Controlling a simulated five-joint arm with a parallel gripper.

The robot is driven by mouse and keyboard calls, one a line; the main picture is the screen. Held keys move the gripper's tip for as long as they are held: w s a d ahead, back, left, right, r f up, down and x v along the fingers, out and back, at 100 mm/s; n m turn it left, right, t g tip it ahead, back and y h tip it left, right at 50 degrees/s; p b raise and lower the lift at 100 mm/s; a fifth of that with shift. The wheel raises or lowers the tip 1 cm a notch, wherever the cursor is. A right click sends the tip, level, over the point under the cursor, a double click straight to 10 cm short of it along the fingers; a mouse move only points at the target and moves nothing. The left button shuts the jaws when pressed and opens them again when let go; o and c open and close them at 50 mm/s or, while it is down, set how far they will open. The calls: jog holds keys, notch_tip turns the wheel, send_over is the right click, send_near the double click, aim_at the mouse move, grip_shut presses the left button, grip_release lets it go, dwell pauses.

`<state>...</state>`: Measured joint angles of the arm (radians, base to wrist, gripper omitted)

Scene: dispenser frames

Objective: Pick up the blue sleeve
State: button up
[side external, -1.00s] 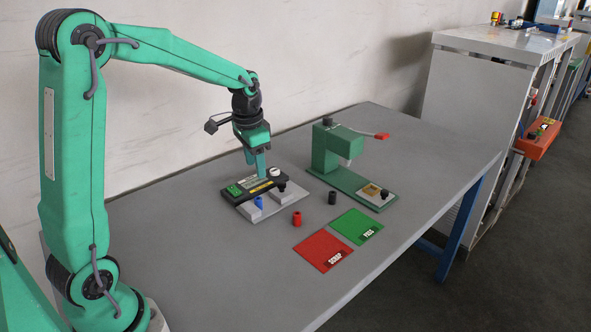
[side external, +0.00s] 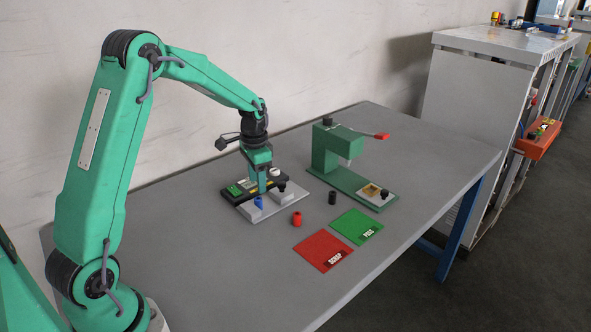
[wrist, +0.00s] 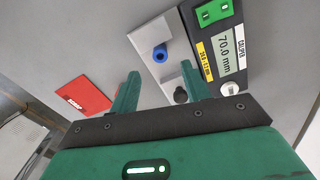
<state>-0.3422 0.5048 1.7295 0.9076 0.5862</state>
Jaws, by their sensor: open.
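The blue sleeve (side external: 259,202) stands on the front left part of the light grey plate of the caliper station (side external: 280,206). In the wrist view the blue sleeve (wrist: 160,54) shows its dark open bore and lies beyond my fingertips, in line with the gap between them. My gripper (side external: 262,190) is low over the caliper station, behind the sleeve in the side view. In the wrist view my gripper (wrist: 160,75) has its two green fingers spread wide with nothing between them. The sleeve and the fingers are apart.
A black knob (side external: 282,187) stands on the same plate. A red sleeve (side external: 297,218) and a black sleeve (side external: 332,198) stand on the table. A green press (side external: 340,150) is behind right. Red (side external: 318,248) and green (side external: 352,222) mats lie in front. The front left table is clear.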

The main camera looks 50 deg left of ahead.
aim_at(258, 199)
jog(key=shift+f, duration=0.25)
jog(key=shift+f, duration=2.55)
grip_shut()
